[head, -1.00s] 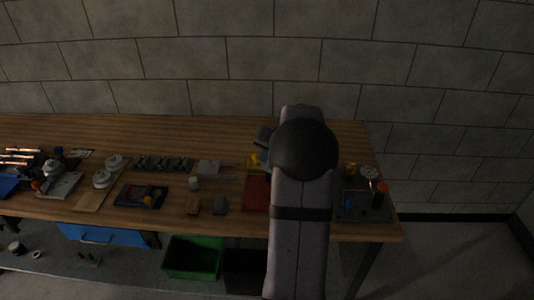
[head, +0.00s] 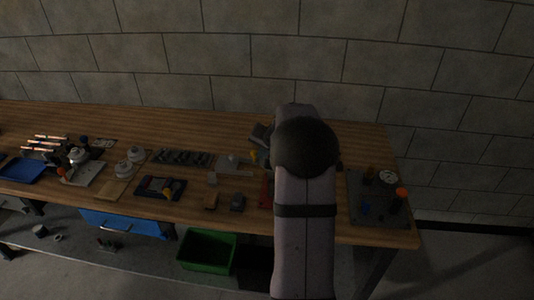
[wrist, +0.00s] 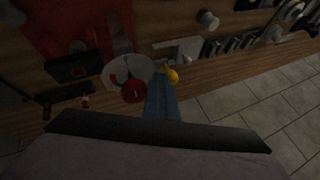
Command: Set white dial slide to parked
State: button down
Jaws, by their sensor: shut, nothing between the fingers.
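A white round dial (head: 387,176) with dark marks sits on a dark board at the right end of the bench in the head view. In the wrist view a pale disc (wrist: 116,72) lies partly under a red round knob (wrist: 133,91); I cannot tell whether it belongs to the white dial slide. No slide position can be read. My gripper (wrist: 161,80) shows as blue-grey fingers, shut and empty, pointing beside the disc and near a small yellow part (wrist: 172,76). In the head view my arm hides the bench around the fingertips.
The dark board (head: 358,212) also carries an orange-topped knob (head: 402,193) and a blue part. A red mat (wrist: 65,25) and a dark box (wrist: 78,68) lie near the disc. A row of dark blocks (head: 182,158) stands left. The block wall is behind the bench.

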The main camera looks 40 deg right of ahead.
jog(key=shift+w+a+r, duration=0.1)
jog(key=shift+a, duration=0.05)
jog(key=d+p+v, duration=0.1)
jog(key=p+v, duration=0.1)
jog(key=v, duration=0.8)
jog(key=shift+a, duration=0.3)
